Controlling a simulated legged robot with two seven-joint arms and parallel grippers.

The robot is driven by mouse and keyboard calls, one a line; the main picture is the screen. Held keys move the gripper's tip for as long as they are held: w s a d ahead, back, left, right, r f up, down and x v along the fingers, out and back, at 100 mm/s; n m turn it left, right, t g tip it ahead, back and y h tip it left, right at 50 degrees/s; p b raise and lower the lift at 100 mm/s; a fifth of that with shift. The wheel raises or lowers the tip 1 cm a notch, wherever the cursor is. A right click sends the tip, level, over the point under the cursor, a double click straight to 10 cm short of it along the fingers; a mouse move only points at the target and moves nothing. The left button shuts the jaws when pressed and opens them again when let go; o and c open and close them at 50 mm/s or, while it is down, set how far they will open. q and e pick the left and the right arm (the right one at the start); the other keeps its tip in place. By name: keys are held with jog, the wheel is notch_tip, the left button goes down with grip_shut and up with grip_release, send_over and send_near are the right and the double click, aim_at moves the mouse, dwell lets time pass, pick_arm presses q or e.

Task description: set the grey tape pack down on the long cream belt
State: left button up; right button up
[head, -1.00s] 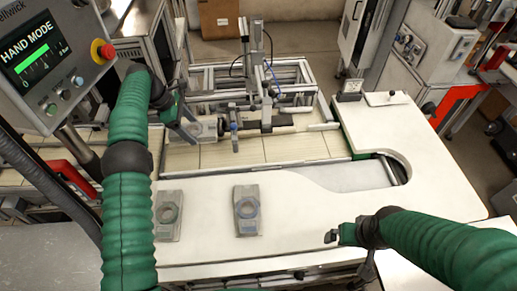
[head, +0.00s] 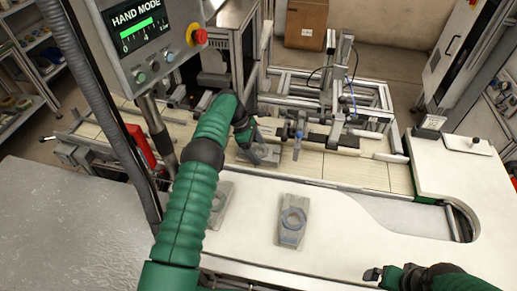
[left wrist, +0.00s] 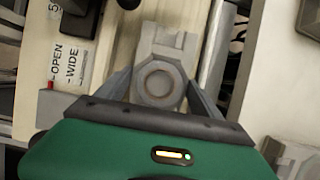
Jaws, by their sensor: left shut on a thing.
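The grey tape pack (head: 264,154), a flat grey block with a round ring on it, is between the fingers of my left gripper (head: 250,142). In the left wrist view the pack (left wrist: 158,78) lies between both fingers (left wrist: 160,92), which are shut on it. In the head view it appears over the left part of the long cream belt (head: 345,172); I cannot tell whether it touches. My right gripper (head: 373,274) is low at the right, over the white table, apart from everything; its fingers are too small to read.
Two similar grey packs, one (head: 291,222) in clear view and one (head: 219,204) partly behind my left arm, lie on the white table (head: 350,240). A metal frame machine (head: 345,100) stands behind the belt. A control panel (head: 145,45) hangs at upper left.

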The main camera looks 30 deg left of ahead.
pick_arm(q)
jog(key=shift+f+b, duration=0.35)
jog(key=o, duration=1.3)
